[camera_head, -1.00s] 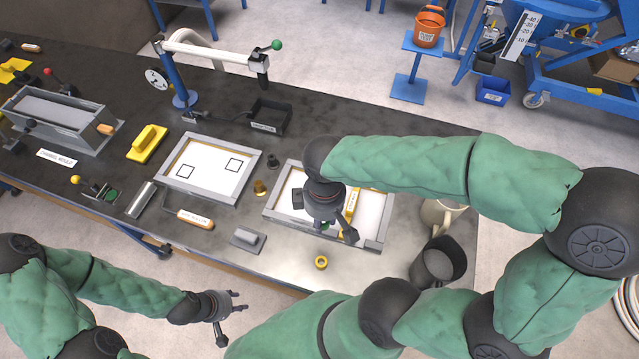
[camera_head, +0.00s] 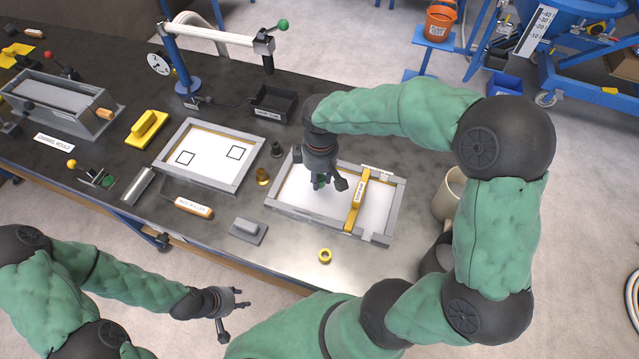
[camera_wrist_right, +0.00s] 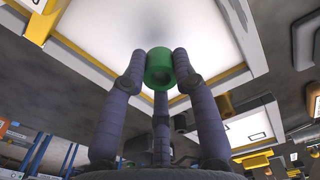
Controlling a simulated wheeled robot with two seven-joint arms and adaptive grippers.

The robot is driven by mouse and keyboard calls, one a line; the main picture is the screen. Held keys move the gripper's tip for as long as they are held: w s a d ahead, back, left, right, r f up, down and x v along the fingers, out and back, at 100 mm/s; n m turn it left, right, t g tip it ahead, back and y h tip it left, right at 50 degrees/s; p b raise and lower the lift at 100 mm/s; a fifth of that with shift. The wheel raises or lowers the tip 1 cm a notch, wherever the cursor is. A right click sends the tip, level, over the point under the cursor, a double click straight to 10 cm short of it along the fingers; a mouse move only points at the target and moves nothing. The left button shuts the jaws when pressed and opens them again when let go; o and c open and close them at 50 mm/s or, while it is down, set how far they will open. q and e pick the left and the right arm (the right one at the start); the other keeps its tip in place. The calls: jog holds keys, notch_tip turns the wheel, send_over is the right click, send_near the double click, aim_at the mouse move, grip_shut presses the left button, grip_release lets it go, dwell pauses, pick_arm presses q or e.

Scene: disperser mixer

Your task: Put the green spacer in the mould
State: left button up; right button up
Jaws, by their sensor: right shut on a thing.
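The green spacer (camera_wrist_right: 160,68) is a short ring held between the fingertips of my right gripper (camera_head: 322,184), which also shows in the right wrist view (camera_wrist_right: 160,78). The right gripper points down over the left part of a grey-framed mould (camera_head: 285,211) with a white floor. A yellow bar (camera_head: 357,202) lies across this mould to the right of the gripper. The spacer is mostly hidden by the fingers in the head view; its exact height above the floor cannot be told. My left gripper (camera_head: 238,301) is open and empty, off the table's front edge.
A second grey frame (camera_head: 208,184) with two marked squares lies to the left. A yellow ring (camera_head: 325,256) and a grey float (camera_head: 248,230) lie in front. A brass piece (camera_head: 262,176) and a dark piece (camera_head: 277,149) stand between the frames. A mug (camera_head: 446,200) stands at right.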

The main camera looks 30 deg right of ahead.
aim_at(320, 183)
jog(key=shift+w+d+f, duration=0.1)
jog(key=shift+w+f, duration=0.1)
jog(key=shift+f, duration=0.2)
jog(key=shift+w+f+b, duration=0.15)
jog(key=shift+f+b, duration=0.6)
jog(key=shift+f, duration=0.8)
jog(key=shift+f, duration=0.1)
jog(key=o, duration=0.8)
notch_tip(320, 183, up, 12)
jog(key=p, duration=0.4)
